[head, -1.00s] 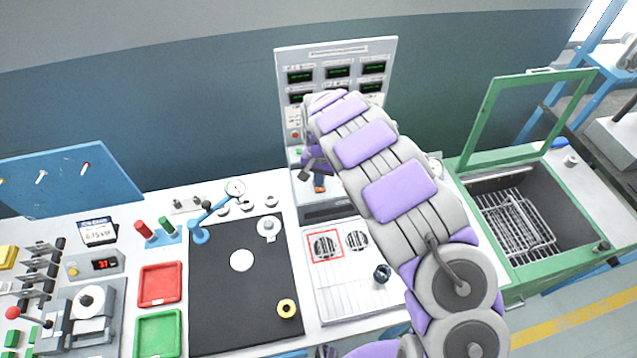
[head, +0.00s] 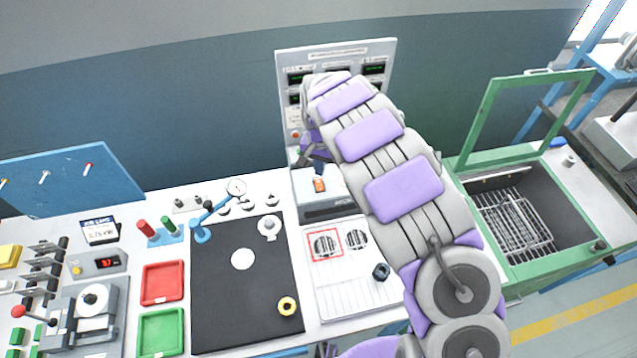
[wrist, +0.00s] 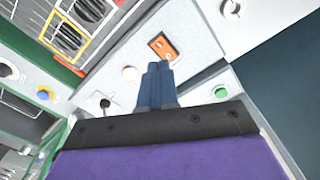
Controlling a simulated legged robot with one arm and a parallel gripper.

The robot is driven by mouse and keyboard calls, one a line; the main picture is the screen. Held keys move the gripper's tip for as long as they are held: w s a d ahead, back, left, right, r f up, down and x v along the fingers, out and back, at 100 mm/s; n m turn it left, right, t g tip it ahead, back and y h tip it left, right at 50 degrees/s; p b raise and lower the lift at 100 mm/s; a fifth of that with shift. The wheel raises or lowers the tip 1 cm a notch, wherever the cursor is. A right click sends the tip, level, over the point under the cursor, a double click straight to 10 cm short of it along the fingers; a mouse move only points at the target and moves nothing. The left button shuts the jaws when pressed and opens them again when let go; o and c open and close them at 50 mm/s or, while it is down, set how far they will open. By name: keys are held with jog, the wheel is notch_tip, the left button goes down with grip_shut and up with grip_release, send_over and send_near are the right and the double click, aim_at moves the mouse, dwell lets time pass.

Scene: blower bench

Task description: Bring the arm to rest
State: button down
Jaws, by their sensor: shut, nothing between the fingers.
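My gripper (head: 314,158) is in front of the tall grey instrument panel (head: 293,65), partly hidden by my own arm. In the wrist view its two dark blue fingers (wrist: 158,78) are together with nothing between them. An orange rocker switch (head: 319,185) sits on the panel's lower console, just below the gripper in the head view. It also shows beyond the fingertips in the wrist view (wrist: 163,46), and I see no contact. My arm reaches up from the lower right and covers part of the panel and its displays.
A green-framed open bin with a wire rack (head: 510,222) stands to the right. A white plate with round grilles (head: 324,245) lies below the panel. A black mat (head: 240,310), a red tray (head: 162,283) and a green tray (head: 160,333) lie left. The wall behind is bare.

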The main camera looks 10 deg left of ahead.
jog(key=s+d+r+m+b, duration=0.1)
jog(key=s+d+r, duration=0.35)
jog(key=d, duration=0.25)
jog(key=s+d+r+h+b, duration=0.1)
jog(key=s+d+r, duration=0.2)
jog(key=d+r, duration=0.35)
jog(key=s+d+r+m, duration=0.1)
jog(key=s+d+r, duration=0.2)
jog(key=d, duration=0.5)
jog(key=s+d+n+g+b, duration=0.1)
jog(key=s+d, duration=0.2)
jog(key=s, duration=1.1)
jog(key=s+d+n+y+b, duration=0.1)
jog(key=s+d+b, duration=0.1)
jog(key=s, duration=1.3)
jog(key=shift+s+d+n+g, duration=0.25)
jog(key=shift+d+n+g, duration=0.15)
jog(key=shift+d, duration=0.1)
